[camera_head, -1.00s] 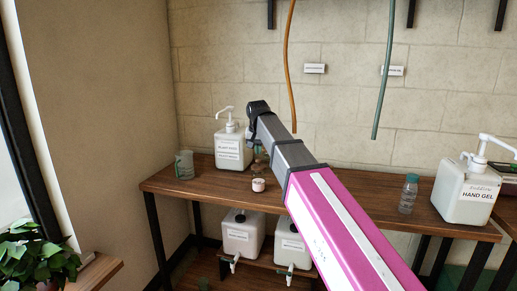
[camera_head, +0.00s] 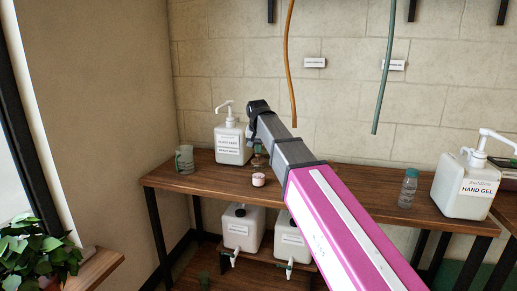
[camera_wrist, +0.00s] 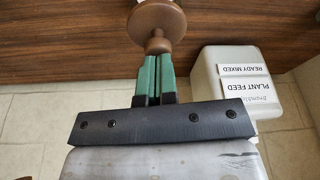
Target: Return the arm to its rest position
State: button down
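My arm (camera_head: 340,215) reaches from the lower right toward the back left, over the wooden table. In the wrist view my gripper (camera_wrist: 157,58) shows two green fingers lying side by side, with only a thin dark line between them. A brown round object with a short stem (camera_wrist: 157,20) shows just beyond the fingertips; I cannot tell whether they touch. In the head view the fingers are mostly hidden by the arm's end. A white pump bucket labelled plant feed (camera_head: 231,148) stands beside the arm's end and also shows upside down in the wrist view (camera_wrist: 235,62).
The wooden table (camera_head: 320,184) holds a clear mug (camera_head: 185,159), a small pink-white pot (camera_head: 259,180), a bottle (camera_head: 408,188) and a hand gel bucket (camera_head: 463,187). An orange hose (camera_head: 289,60) and a green hose (camera_head: 384,70) hang behind. Two white containers (camera_head: 243,229) sit below.

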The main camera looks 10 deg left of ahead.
jog(key=shift+r, duration=0.1)
jog(key=shift+r, duration=3.4)
